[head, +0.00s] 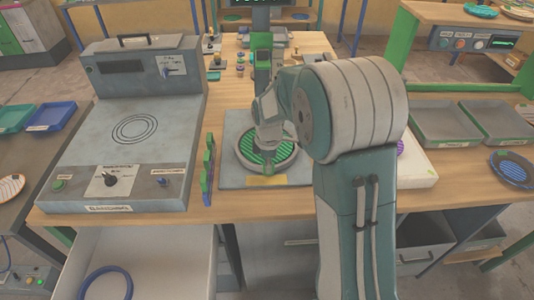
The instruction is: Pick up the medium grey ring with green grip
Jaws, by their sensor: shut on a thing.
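A round piece with a pale grey rim and a green ribbed middle (246,153) lies over the grey base plate of the press (235,180), near the table's middle. It matches the grey ring with green grip. My gripper (268,148) points down over its middle and is shut on it. The arm and wrist hide the fingertips and part of the ring's far side. I cannot tell whether the ring rests on the plate or is lifted.
A grey console with ring markings (134,130) stands to the left. A green and blue upright tool (208,170) stands just left of the plate. A green post (262,55) rises behind the ring. A white pad (420,175) and grey trays (445,122) lie to the right.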

